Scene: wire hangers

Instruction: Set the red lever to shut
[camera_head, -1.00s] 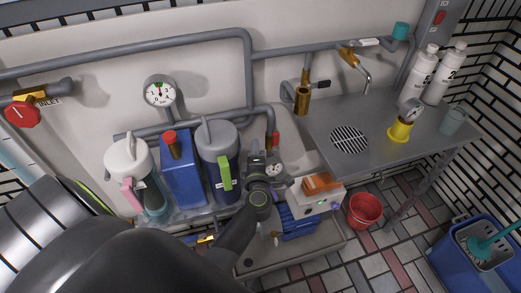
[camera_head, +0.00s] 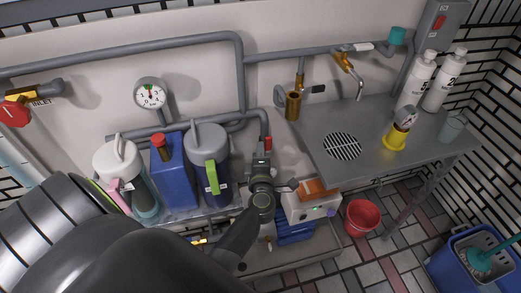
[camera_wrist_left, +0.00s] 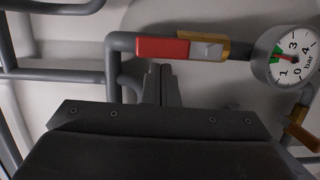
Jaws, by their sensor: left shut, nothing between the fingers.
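The red lever (camera_head: 268,143) sits on the downturned end of the grey pipe, right of the blue-grey pitcher. In the left wrist view the red lever (camera_wrist_left: 162,48) lies along the pipe, with its grey end over a brass valve body (camera_wrist_left: 214,49). My left gripper (camera_head: 262,160) is shut and empty, just below the lever in the head view. Its fingertips (camera_wrist_left: 161,70) point at the red part in the wrist view; I cannot tell whether they touch it. My arm hides part of the area below. My right gripper is not in view.
A pressure gauge (camera_head: 151,94) is on the wall at left; another gauge (camera_wrist_left: 286,58) is beside the valve in the wrist view. Pitchers (camera_head: 208,160) and a blue canister (camera_head: 175,175) stand close left. A white box (camera_head: 312,205) is at right. A metal counter (camera_head: 375,120) is farther right.

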